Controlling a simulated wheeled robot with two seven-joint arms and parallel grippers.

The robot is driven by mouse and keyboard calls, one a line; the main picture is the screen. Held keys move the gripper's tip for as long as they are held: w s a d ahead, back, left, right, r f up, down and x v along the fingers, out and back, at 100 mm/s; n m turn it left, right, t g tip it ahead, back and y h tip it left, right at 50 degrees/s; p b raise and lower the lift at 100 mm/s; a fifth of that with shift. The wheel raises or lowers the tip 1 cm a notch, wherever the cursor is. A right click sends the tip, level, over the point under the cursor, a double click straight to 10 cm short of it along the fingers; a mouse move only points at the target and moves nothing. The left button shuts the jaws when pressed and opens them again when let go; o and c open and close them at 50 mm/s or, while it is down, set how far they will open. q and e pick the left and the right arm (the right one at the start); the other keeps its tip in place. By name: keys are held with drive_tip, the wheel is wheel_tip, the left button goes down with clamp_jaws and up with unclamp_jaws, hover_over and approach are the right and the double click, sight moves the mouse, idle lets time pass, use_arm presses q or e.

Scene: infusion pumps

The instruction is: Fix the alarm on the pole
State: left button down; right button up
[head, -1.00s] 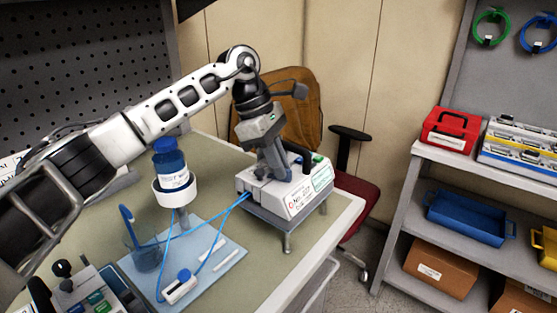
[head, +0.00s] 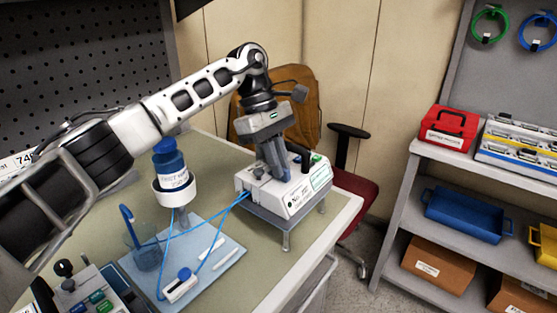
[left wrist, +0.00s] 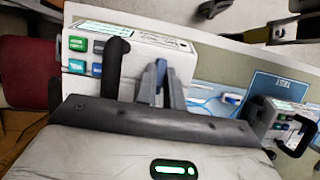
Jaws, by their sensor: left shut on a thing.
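A white infusion pump (head: 293,196) stands on a small grey stand at the table's right end, with a screen and green buttons. It also shows in the left wrist view (left wrist: 190,62), beside a black handle. My left gripper (head: 280,172) reaches down onto the pump's top; its fingers (left wrist: 155,85) are close together on a part there that they hide. A blue bottle (head: 171,168) sits in a white ring holder on a short pole. Blue tubing (head: 205,214) runs from it to the pump. My right gripper is not seen.
A pale blue mat (head: 228,262) holds a clear beaker (head: 143,250) and a white clamp-like piece (head: 180,285). Another device (head: 85,293) stands at the front left. A chair (head: 350,190) is behind the table; shelves (head: 450,160) with boxes stand right.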

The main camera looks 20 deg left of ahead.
use_arm(q)
drive_tip(key=shift+r, duration=0.1)
drive_tip(key=c, duration=1.5)
unclamp_jaws()
drive_tip(key=v, duration=0.9)
wheel_tip(320, 180, up, 6)
drive_tip(key=p, duration=0.2)
hover_over(266, 171)
drive_tip(key=a, duration=0.3)
drive_tip(key=shift+w+d+r, duration=0.2)
drive_tip(key=shift+w, duration=0.2)
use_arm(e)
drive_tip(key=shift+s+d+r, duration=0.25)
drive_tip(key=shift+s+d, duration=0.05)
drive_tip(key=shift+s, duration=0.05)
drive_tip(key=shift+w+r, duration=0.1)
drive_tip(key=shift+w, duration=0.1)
